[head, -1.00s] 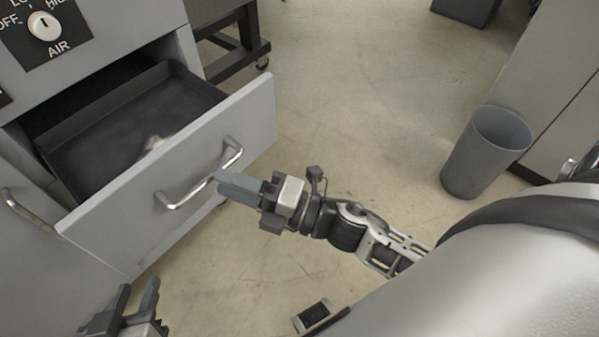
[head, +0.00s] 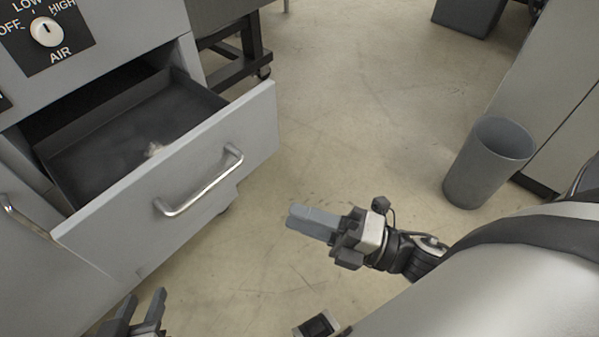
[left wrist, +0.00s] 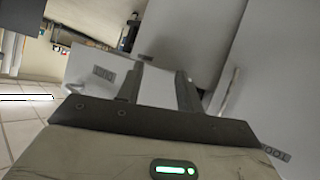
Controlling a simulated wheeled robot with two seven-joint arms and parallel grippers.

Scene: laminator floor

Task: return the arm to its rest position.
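My right gripper (head: 312,222) is at the middle of the head view, over the floor and to the right of the drawer front. It is apart from the drawer handle (head: 200,184) and nothing shows in it. Its fingers overlap from this angle, so their gap cannot be judged. My left gripper (head: 143,312) is at the bottom left of the head view, with its two fingers apart and nothing between them. Its spread fingers also show in the left wrist view (left wrist: 160,86), with a pale grey surface beyond.
The grey drawer (head: 180,200) stands pulled out of the cabinet, with a small pale object (head: 154,149) inside. A grey bin (head: 488,163) stands at the right. A dark wheeled stand (head: 235,55) is behind the drawer. The floor in the middle is clear.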

